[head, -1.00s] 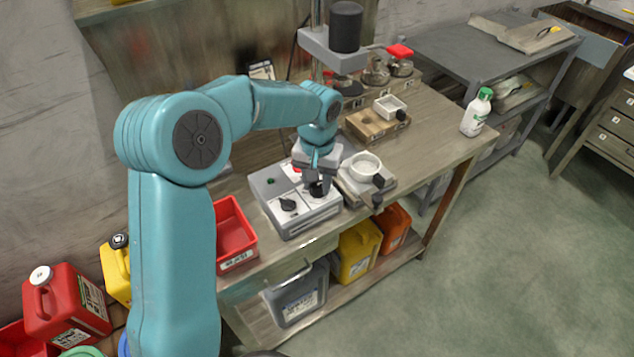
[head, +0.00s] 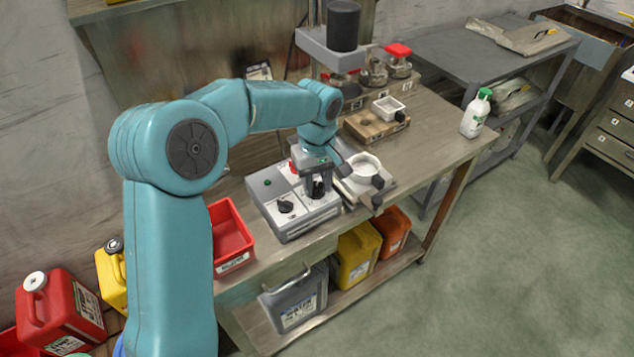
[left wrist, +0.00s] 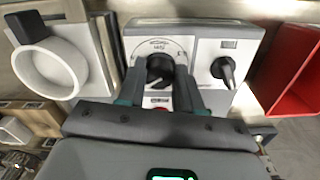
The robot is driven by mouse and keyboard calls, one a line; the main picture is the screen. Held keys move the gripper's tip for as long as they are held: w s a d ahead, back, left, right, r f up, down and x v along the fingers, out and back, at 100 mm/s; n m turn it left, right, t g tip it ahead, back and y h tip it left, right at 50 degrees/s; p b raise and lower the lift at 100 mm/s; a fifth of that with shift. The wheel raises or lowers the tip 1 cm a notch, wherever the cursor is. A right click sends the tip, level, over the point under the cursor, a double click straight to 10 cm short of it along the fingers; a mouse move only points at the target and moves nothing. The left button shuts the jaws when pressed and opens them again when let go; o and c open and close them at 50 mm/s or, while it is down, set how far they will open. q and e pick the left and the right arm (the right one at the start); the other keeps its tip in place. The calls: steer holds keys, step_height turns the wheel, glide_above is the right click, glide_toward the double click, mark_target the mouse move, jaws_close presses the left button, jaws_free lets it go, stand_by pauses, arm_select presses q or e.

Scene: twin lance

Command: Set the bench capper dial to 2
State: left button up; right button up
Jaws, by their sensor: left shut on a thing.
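The bench capper control box (head: 292,226) is a grey box with a white top on the workbench. It carries two black dials; the one on the left in the head view (head: 286,206) is free, and it also shows in the left wrist view (left wrist: 224,70). My left gripper (head: 317,192) points down over the other dial (head: 319,186) and is shut on it. In the left wrist view its two fingers (left wrist: 161,88) stand either side of this dial (left wrist: 160,68). The scale around it is too small to read. A green button (head: 267,183) sits on the box. My right gripper is not in view.
A white round dish (head: 364,168) on a small stand is close to the right of the box. A red bin (head: 229,238) stands to its left. A wooden block with a white tray (head: 388,107) and a white bottle (head: 475,114) are farther back.

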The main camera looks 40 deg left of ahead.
mark_target(316, 186)
arm_select(q)
steer(key=shift+w+a+r, duration=0.15)
stand_by(0.3)
steer(key=o, duration=0.9)
steer(key=shift+o, duration=0.7)
step_height(316, 186, up, 16)
steer(key=p, duration=0.1)
steer(key=shift+p, duration=0.4)
